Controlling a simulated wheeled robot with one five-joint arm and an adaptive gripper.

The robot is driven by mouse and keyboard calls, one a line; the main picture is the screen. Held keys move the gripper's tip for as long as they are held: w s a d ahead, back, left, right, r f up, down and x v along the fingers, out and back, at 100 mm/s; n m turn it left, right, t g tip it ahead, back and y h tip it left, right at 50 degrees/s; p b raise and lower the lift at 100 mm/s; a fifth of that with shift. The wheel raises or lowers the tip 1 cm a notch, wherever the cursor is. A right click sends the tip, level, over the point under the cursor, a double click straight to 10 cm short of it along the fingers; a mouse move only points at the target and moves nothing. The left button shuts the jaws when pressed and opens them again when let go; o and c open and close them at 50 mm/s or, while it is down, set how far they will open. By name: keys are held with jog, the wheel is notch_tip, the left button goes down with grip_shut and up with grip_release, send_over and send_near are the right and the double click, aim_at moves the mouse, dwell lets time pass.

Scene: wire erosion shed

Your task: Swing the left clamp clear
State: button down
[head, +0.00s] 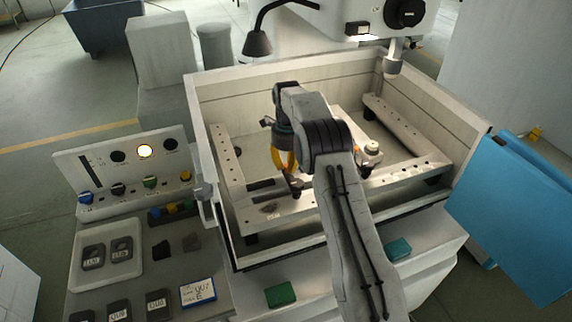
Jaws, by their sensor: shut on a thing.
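My arm reaches over the open machine tank (215,150) and bends down inside it. My gripper (294,186) is low at the front left part of the work frame (325,202), below a yellow-orange ring on my wrist. It is shut on what appears to be the left clamp, at the frame's front rail. The clamp is mostly hidden by the gripper and my arm, so its angle cannot be told.
A control panel (125,170) with knobs and a lit button stands left of the tank. A tray (108,262) and labelled blocks lie before it. A lamp (257,42) and machine head (393,62) hang behind. A blue sheet (515,215) hangs at right.

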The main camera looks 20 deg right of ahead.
jog(key=shift+s+f, duration=0.1)
jog(key=shift+f, duration=0.05)
jog(key=c, duration=1.1)
grip_release()
jog(key=shift+r, duration=0.2)
jog(key=shift+r, duration=3.65)
